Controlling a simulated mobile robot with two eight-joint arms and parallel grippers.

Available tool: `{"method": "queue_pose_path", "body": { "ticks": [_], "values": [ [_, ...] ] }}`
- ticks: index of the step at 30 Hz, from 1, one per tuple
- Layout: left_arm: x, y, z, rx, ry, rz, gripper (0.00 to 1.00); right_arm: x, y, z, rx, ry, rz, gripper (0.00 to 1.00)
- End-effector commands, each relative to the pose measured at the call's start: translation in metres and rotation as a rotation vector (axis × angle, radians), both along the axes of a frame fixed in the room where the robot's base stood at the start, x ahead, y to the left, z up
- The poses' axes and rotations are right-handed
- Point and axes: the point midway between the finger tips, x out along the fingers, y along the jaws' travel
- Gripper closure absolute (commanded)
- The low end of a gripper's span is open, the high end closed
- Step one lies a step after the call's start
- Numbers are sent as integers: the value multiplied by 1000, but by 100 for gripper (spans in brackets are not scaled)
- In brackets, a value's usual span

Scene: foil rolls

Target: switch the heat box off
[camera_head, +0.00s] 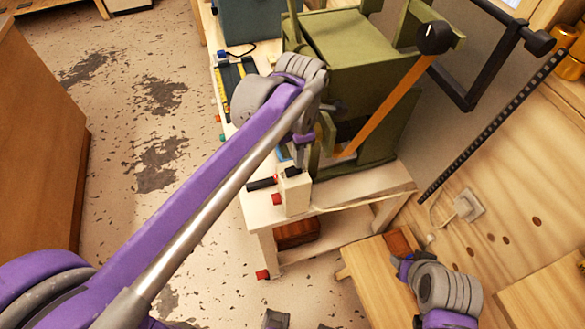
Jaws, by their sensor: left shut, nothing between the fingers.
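An olive-green box-shaped machine (345,40) stands on a white table; I take it as the heat box, though no label is readable. An orange lever (385,105) with a black knob (434,37) slants up at its right side. A small cream box (294,192) with a black part on top (292,172) sits at the table's near edge. My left gripper (299,163) is shut and empty, pointing down just above that black part; whether they touch is unclear. My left forearm hides part of the machine's front. My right gripper (402,262) is low at the right, its fingers too small to judge.
The white table (345,190) also holds a dark tray with a yellow strip (228,85) and a blue-grey box (250,20). A brown block (399,241) lies on a wooden stool (370,275) near my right gripper. A socket (467,207) is on the wooden wall. Open floor lies left.

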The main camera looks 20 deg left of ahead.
Motion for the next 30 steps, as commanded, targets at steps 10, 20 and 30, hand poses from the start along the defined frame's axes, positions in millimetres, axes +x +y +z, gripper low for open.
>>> {"method": "queue_pose_path", "body": {
  "ticks": [10,20,30],
  "values": [
    [0,0,-3,0,0,0,100,-1,0,-2,0,1,0,50],
    [0,0,-8,0,0,0,100,-2,0,-5,0,3,0,50],
    [0,0,-13,0,0,0,100,-3,0,-9,0,5,0,50]
  ]
}}
